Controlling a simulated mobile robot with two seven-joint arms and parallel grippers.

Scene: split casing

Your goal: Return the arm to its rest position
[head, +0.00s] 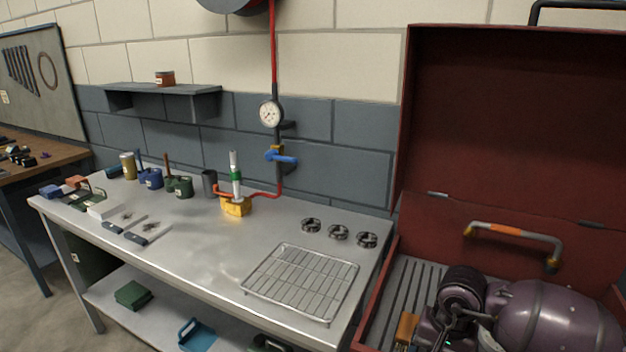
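Neither of my grippers nor my arms can be made out in the head view. A metal workbench (190,250) stands in the middle. On its right part lies a wire rack (300,283), empty. Behind the rack, several dark ring-shaped parts (338,232) sit in a row. A yellow block (236,207) holds an upright white and green tool (235,175), with a red hose running from it toward the wall pipe.
An open red chest (505,130) at the right holds a purple tank and motor unit (550,315). A gauge (271,114) and blue valve (282,157) are on the wall pipe. Bottles, cans and white cards crowd the bench's left. The bench middle is clear.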

